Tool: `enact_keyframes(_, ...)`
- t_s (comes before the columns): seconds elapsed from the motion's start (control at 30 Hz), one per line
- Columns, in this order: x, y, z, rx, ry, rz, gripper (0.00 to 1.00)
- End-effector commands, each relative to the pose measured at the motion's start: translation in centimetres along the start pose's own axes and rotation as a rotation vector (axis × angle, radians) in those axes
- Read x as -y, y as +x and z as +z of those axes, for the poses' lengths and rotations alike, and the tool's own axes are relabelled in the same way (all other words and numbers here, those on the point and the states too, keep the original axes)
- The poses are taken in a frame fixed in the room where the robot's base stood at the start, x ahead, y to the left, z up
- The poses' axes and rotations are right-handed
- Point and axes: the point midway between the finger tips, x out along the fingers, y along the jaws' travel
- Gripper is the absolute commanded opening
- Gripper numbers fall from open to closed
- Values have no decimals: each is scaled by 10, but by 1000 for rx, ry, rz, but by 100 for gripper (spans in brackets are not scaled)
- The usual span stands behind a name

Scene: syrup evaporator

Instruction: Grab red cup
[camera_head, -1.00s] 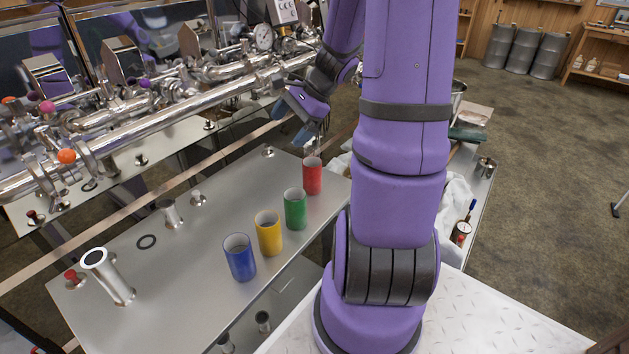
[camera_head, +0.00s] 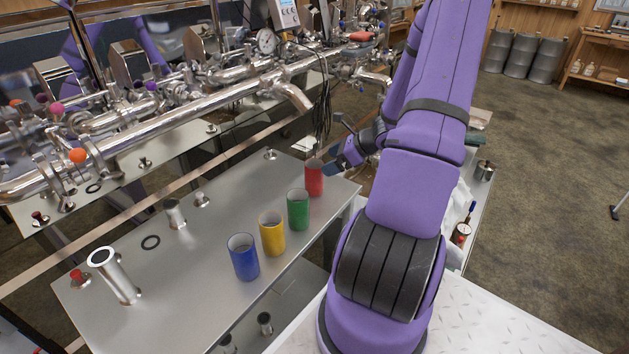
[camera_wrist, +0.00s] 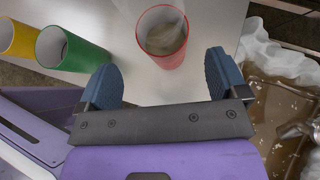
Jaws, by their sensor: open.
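The red cup (camera_head: 314,180) stands upright at the far end of a row of cups on the metal table (camera_head: 190,240). My gripper (camera_head: 334,163) is at the cup's right side, near its rim. In the wrist view the red cup (camera_wrist: 163,36) lies just ahead of my gripper (camera_wrist: 163,78), in line with the gap between the blue fingertips. The fingers are apart with nothing between them. The cup's open top faces the wrist camera, and its inside looks greyish. Whether a fingertip touches the cup I cannot tell.
The green cup (camera_head: 298,209), yellow cup (camera_head: 271,233) and blue cup (camera_head: 243,256) stand in a row toward the front. Shiny pipework (camera_head: 180,110) runs behind the table. White cloth (camera_wrist: 275,55) lies to the right in the wrist view.

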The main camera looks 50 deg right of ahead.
Motion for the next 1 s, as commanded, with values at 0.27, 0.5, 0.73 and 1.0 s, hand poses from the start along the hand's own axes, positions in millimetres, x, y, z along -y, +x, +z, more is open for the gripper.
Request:
enact_keyframes(0.27, 1, 21, 1, 0, -1, 1, 92)
enact_keyframes(0.5, 4, 53, 3, 1, 0, 3, 92)
enact_keyframes(0.73, 5, 68, 4, 1, -2, 0, 92)
enact_keyframes(1.0, 5, 68, 4, 0, -3, 0, 73)
